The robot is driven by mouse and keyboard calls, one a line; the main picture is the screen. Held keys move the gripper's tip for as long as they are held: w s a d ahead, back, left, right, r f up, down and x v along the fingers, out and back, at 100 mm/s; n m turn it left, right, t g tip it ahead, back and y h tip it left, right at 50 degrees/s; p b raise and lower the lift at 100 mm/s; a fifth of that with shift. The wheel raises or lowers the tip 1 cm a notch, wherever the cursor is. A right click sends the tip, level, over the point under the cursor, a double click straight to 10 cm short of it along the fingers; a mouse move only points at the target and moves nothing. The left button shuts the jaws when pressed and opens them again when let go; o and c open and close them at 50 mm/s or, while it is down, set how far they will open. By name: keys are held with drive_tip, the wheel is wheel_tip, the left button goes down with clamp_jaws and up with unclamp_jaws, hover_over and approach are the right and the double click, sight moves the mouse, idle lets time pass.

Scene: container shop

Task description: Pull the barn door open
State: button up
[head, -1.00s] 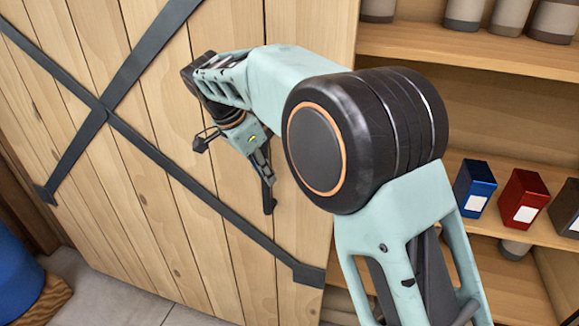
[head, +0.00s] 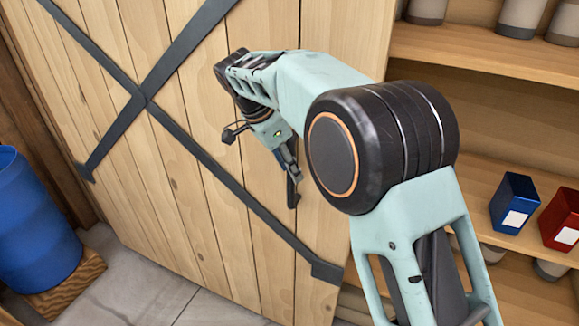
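The barn door (head: 190,190) is made of light wood planks with dark metal straps crossing in an X. It fills the left and middle of the head view, its right edge beside a shelf unit. My gripper (head: 285,160) is at the door's front, right of the X, pointing down toward the planks. A dark upright bar (head: 293,190), which looks like the door handle, shows just below it. My arm's wrist partly hides the gripper and the bar's upper part. I cannot tell whether the fingers are closed around the bar.
A wooden shelf unit (head: 480,50) on the right holds grey-and-white containers (head: 515,15), a blue box (head: 515,203) and a red box (head: 562,218). A blue barrel (head: 35,225) stands on a wooden base (head: 65,285) at the left. Grey tiled floor (head: 150,300) shows between barrel and door.

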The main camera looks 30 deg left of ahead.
drive_tip(key=v, duration=1.2)
drive_tip(key=shift+d+r, duration=0.1)
drive_tip(key=shift+d, duration=0.1)
